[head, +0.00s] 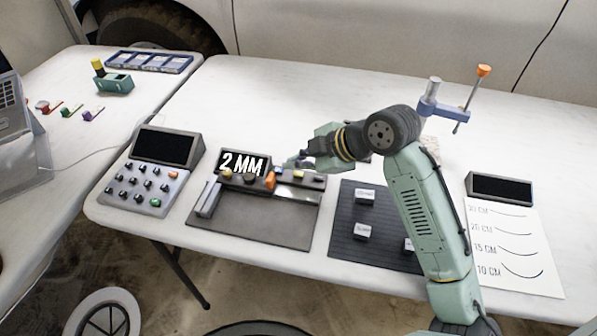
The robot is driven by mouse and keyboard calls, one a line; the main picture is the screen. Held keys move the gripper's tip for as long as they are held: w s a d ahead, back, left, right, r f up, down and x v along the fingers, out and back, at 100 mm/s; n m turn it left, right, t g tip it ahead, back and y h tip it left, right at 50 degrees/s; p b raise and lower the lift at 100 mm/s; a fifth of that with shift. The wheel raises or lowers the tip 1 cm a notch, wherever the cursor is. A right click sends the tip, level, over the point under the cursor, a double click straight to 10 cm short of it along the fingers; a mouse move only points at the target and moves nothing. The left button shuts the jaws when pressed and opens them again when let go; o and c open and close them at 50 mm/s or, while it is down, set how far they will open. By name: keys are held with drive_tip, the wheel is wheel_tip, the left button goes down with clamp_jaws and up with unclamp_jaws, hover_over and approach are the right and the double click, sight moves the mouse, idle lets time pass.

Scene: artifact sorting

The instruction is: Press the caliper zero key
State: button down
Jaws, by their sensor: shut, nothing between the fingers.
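The caliper (310,184) lies along the back of a dark grey mat (250,229), with a pale grey jaw block (208,199) at its left end. Small coloured knobs or keys sit along the bar, including a yellow one (227,174) and a larger orange one (270,181). I cannot read any labels, so I cannot tell which is the zero key. My gripper (291,163) is shut and empty, just behind and above the right half of the caliper. Whether it touches anything is unclear.
A keypad (145,188) with a dark screen stands left of the mat. A black ribbed mat (345,235) with white labelled blocks lies right, partly behind my arm. Farther right are a curve chart (510,250), a small screen (500,188) and a clamp stand (450,110).

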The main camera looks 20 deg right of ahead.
drive_tip(key=shift+f, duration=0.1)
idle(0.5)
drive_tip(key=shift+f+b, duration=0.35)
drive_tip(key=shift+b, duration=0.3)
drive_tip(key=shift+f, duration=0.1)
